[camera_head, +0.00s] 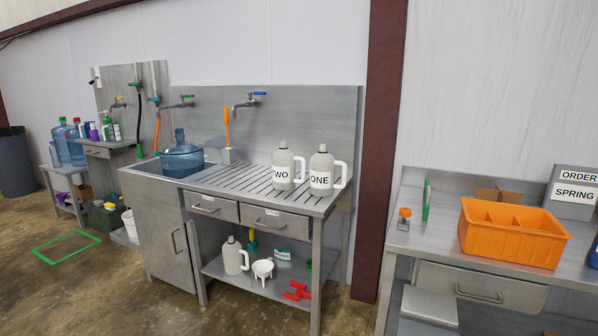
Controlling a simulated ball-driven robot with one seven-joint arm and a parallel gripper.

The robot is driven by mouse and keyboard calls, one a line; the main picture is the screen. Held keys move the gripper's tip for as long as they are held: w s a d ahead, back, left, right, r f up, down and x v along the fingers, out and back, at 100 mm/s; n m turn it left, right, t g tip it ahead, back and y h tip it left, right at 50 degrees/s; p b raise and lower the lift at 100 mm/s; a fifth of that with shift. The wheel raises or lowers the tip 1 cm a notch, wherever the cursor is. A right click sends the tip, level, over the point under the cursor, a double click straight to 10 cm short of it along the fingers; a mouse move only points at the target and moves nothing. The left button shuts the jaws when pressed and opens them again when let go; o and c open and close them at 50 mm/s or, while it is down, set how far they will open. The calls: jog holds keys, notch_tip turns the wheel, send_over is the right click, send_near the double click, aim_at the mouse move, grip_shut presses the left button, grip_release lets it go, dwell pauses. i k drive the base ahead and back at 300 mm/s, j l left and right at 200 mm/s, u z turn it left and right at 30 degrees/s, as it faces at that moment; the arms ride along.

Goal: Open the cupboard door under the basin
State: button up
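The cupboard door (160,236) is a grey metal panel under the basin (150,166), at the left end of the steel sink unit. It looks shut, flush with the unit's front. Its vertical bar handle (175,240) is near the door's right edge. A large blue water jug (181,160) sits in the basin. My gripper is not in view, so its place relative to the door is not shown.
Jugs TWO (283,167) and ONE (321,171) stand on the slatted drainboard. Two drawers (214,207) and an open lower shelf (257,282) are right of the door. A white bucket (130,223) stands at its left. The floor in front (90,295) is clear.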

aim_at(163, 242)
jog(key=i+j+z, duration=0.1)
jog(key=i+j, duration=0.4)
jog(key=j, duration=0.2)
jog(key=i+j+z, duration=0.15)
jog(key=j, duration=0.25)
jog(key=i+j, duration=0.35)
jog(key=i+j+z, duration=0.15)
jog(key=j, duration=0.3)
jog(key=i+j, duration=0.3)
jog(key=j+z, duration=0.05)
jog(key=j, duration=0.05)
